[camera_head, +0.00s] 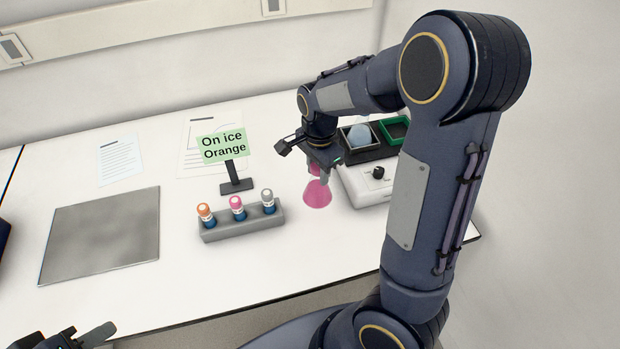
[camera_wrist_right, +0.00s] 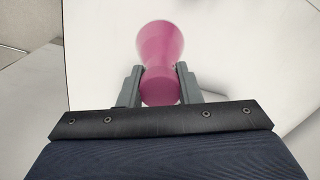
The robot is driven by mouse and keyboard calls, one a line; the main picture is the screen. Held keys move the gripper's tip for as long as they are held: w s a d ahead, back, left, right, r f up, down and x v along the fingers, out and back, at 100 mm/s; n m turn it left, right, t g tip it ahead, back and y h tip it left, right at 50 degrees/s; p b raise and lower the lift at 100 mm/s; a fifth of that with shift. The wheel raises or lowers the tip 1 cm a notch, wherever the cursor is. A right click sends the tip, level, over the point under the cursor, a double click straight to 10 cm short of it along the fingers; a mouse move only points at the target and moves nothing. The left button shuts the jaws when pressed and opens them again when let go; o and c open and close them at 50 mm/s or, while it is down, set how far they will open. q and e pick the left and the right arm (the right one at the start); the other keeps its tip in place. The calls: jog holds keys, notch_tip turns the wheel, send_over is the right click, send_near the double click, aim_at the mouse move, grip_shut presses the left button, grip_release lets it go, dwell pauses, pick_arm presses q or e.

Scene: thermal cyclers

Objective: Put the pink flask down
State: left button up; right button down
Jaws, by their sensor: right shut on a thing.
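My left gripper (camera_head: 82,338) shows only in part at the bottom left of the head view, apart from the flask. Its jaws are cut off by the frame edge.
A white device (camera_head: 361,188) with a dark knob stands right of the flask, with black and green trays (camera_head: 395,130) behind it. A grey rack (camera_head: 243,226) with three capped tubes and a sign (camera_head: 222,147) reading "On ice Orange" stand left. A grey mat (camera_head: 100,236) lies further left. The table front is clear.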

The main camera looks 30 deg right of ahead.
aim_at(311, 179)
jog(key=w+f, duration=0.1)
jog(key=f, duration=0.1)
jog(key=w+f, duration=0.2)
jog(key=shift+w+d+f, duration=0.15)
jog(key=shift+w+f, duration=0.05)
jog(key=shift+w, duration=0.1)
jog(key=shift+w+f, duration=0.1)
jog(key=shift+f, duration=1.6)
jog(key=shift+f, duration=0.15)
jog(key=c, duration=1)
grip_release()
jog(key=shift+c, duration=0.2)
